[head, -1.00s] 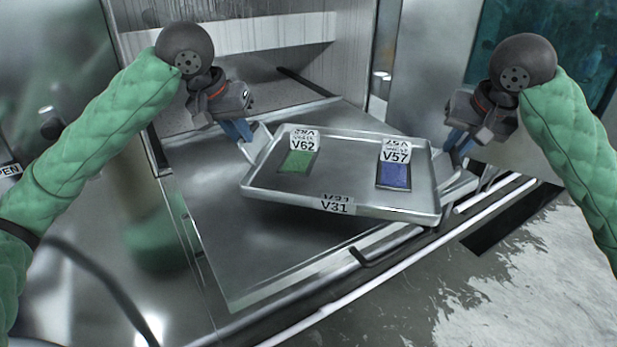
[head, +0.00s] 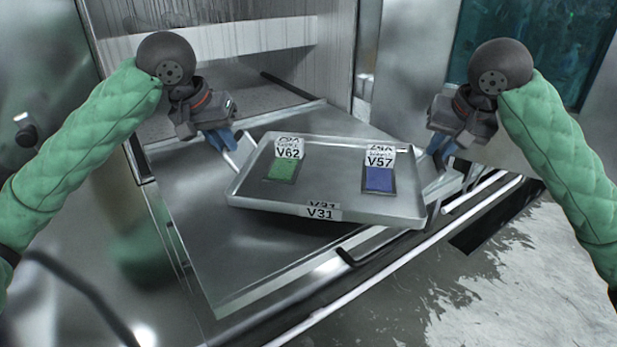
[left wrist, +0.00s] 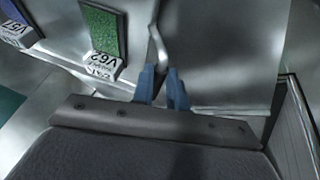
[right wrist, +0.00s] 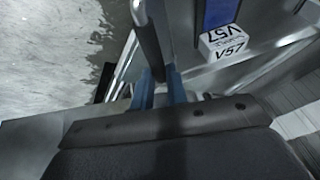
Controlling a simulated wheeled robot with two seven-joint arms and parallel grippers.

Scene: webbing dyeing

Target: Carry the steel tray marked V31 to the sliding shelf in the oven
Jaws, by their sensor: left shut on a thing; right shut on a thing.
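The steel tray marked V31 (head: 330,195) is held over the sliding shelf (head: 225,255) in the head view. It carries a green swatch labelled V62 (head: 283,170) and a blue swatch labelled V57 (head: 379,180). My left gripper (head: 228,145) is shut on the tray's left handle; the handle also shows between the fingers in the left wrist view (left wrist: 160,50). My right gripper (head: 437,158) is shut on the tray's right handle, seen in the right wrist view (right wrist: 147,40). Whether the tray's underside touches the shelf cannot be told.
The oven chamber (head: 250,75) opens behind the shelf. A rail (head: 390,265) runs along the shelf's front right side. Grey, patchy floor (head: 520,280) lies to the right. A dark teal panel (head: 535,45) stands at the back right.

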